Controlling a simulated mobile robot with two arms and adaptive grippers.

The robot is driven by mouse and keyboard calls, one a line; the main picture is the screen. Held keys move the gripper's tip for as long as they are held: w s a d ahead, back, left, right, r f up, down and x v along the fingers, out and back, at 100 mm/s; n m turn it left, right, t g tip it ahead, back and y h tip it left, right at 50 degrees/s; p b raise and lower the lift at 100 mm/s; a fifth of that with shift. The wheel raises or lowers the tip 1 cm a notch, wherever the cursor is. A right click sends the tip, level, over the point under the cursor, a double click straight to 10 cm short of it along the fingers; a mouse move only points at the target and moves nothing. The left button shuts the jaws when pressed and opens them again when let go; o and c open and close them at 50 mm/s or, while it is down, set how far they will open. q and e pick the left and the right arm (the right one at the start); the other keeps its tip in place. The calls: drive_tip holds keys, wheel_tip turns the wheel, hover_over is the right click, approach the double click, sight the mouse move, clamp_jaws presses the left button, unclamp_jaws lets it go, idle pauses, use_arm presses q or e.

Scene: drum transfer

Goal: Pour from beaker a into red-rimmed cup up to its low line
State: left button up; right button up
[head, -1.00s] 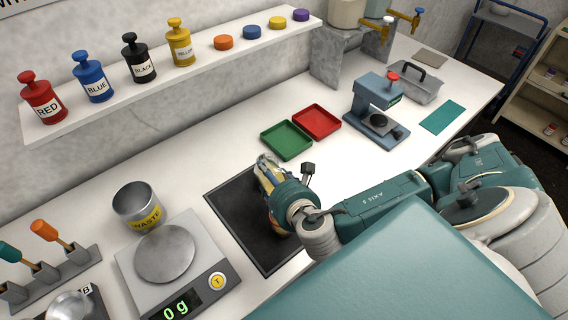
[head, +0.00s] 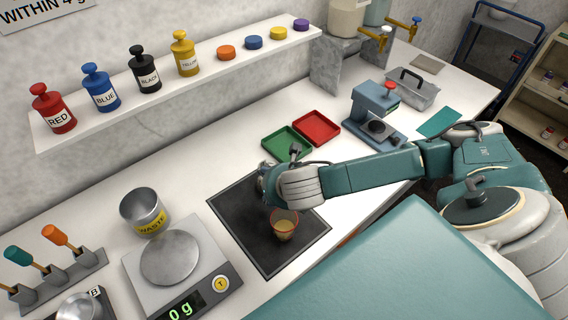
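The red-rimmed cup (head: 284,228) stands upright on the black mat (head: 243,238), near its right side. It looks see-through, with a brownish tint inside; its lines are too small to make out. My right gripper (head: 264,182) is over the far part of the mat, just beyond the cup and apart from it. My own wrist hides most of its fingers, so its opening and any held thing cannot be told. No beaker marked A can be made out. A round metal vessel by a "B" label (head: 96,293) is cut off at the bottom left. My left gripper is out of view.
A scale (head: 205,268) reading 0 g and a waste cup (head: 145,212) stand left of the mat. A green tray (head: 287,141), a red tray (head: 317,127) and a press (head: 376,112) stand beyond.

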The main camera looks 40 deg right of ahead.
drive_tip(key=shift+w+d+r+g+y, duration=0.15)
drive_tip(key=shift+w+r+g, duration=0.25)
drive_tip(key=shift+w+g, duration=0.35)
drive_tip(key=shift+w+d+r+g+y, duration=0.15)
drive_tip(key=shift+w+r+g, duration=0.3)
drive_tip(key=shift+g, duration=0.5)
drive_tip(key=shift+w+r+g, duration=0.55)
drive_tip(key=shift+g, duration=0.35)
drive_tip(key=shift+w+d+f+g+y, duration=0.1)
drive_tip(key=shift+w+f+g+y, duration=0.1)
drive_tip(key=shift+g, duration=0.35)
drive_tip(key=shift+w+f+g+y, duration=0.1)
drive_tip(key=shift+w+g+y, duration=0.1)
drive_tip(key=shift+g, duration=0.35)
drive_tip(key=shift+r, duration=3.05)
drive_tip(key=shift+f, duration=0.1)
